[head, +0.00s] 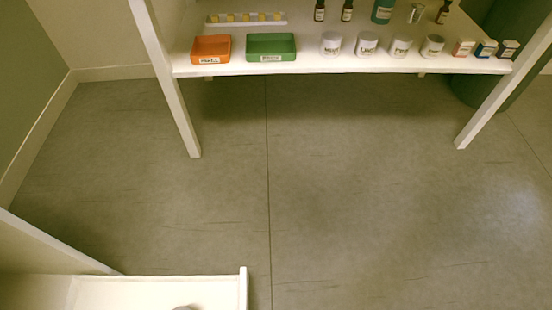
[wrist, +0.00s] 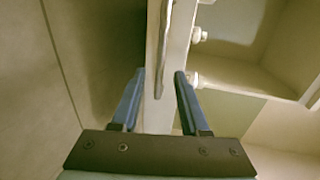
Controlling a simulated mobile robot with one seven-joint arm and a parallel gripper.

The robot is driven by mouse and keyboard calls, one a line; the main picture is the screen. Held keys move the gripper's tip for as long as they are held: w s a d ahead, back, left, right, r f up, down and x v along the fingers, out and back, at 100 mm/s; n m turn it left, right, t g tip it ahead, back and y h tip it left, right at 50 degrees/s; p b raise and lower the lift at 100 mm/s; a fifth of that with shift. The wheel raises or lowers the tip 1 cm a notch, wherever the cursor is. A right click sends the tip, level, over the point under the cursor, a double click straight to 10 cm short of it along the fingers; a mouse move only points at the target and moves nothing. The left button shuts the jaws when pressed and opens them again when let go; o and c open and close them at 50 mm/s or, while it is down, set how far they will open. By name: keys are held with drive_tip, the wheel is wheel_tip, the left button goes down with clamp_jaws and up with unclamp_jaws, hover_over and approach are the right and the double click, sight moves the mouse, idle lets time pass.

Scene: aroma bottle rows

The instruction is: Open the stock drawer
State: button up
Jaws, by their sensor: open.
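The stock drawer (head: 165,290) is at the lower left of the head view, a white box standing out from a pale cabinet (head: 45,255), with its interior showing. Its white front panel (head: 243,290) is at the right end. In the wrist view my gripper (wrist: 159,73) is open, its two blue fingers on either side of a white upright panel (wrist: 180,45), which looks like the drawer front. A thin grey strip (wrist: 163,40) runs along it. I cannot tell whether the fingers touch it. My gripper cannot be made out in the head view.
A white shelf table (head: 300,67) holds an orange tray (head: 210,43), a green tray (head: 271,42), white jars, small boxes and bottles. Small white knob-like things (wrist: 198,36) show right of the panel in the wrist view. The grey floor (head: 350,200) between is clear.

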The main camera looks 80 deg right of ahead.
drive_tip(key=v, duration=0.8)
drive_tip(key=shift+s+p, duration=0.2)
drive_tip(key=shift+p, duration=0.1)
drive_tip(key=shift+d, duration=0.1)
